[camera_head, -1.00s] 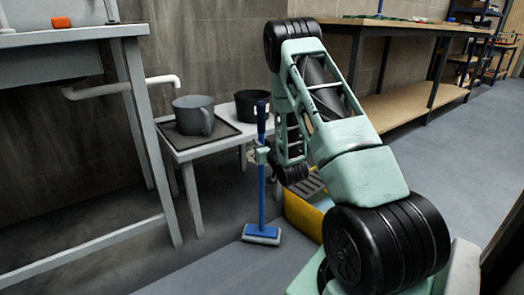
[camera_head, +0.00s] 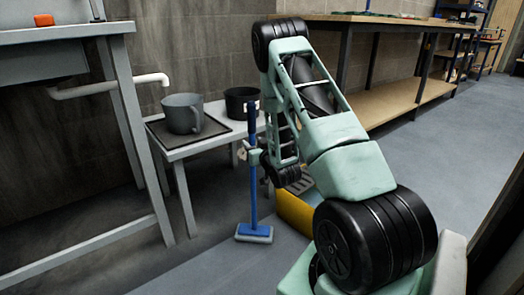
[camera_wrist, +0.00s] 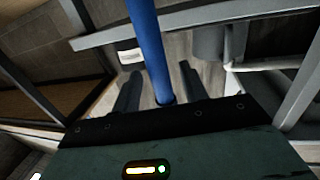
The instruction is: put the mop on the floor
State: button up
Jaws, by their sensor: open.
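The mop has a blue handle (camera_head: 253,195) and a flat blue-and-grey head (camera_head: 254,233). It stands upright with the head on the grey floor, in front of the low table in the head view. My gripper (camera_wrist: 159,88) is open, with the blue handle (camera_wrist: 147,45) running between its two dark fingers in the wrist view. In the head view my gripper (camera_head: 254,157) is at the handle's middle, partly hidden behind my arm. Whether a finger touches the handle I cannot tell.
A low table (camera_head: 177,154) bears a grey pot (camera_head: 182,114) and a black pot (camera_head: 240,103). A yellow bucket (camera_head: 294,212) stands right of the mop, partly behind my arm. A tall bench (camera_head: 65,36) is at left. Open floor (camera_head: 440,150) lies at right.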

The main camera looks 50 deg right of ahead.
jog(key=p+v, duration=0.2)
jog(key=v, duration=0.9)
jog(key=w+a+n+g+y, duration=0.3)
jog(key=w+a+y, duration=0.2)
jog(key=w+a, duration=0.55)
jog(key=s+a+r+n+g+y, duration=0.1)
jog(key=a+g+y, duration=0.1)
jog(key=a, duration=0.6)
jog(key=s+a+r+n+g+y, duration=0.1)
jog(key=s+a+r, duration=0.1)
jog(key=a, duration=0.7)
jog(key=s+a+r+n+g+y, duration=0.25)
jog(key=s+a+n+g, duration=0.2)
jog(key=s+a, duration=0.6)
jog(key=s+a+r+n+g+h, duration=0.1)
jog(key=s+a+r+g, duration=0.1)
jog(key=s, duration=0.6)
jog(key=s+a+r+n+g+h, duration=0.1)
jog(key=s+a+r+n+g, duration=0.1)
jog(key=s, duration=0.6)
jog(key=shift+s+a+r+g, duration=0.15)
jog(key=shift+a+r+g, duration=0.6)
jog(key=shift+a, duration=0.25)
jog(key=shift+h, duration=0.25)
notch_tip(320, 180, up, 43)
jog(key=p, duration=4.3)
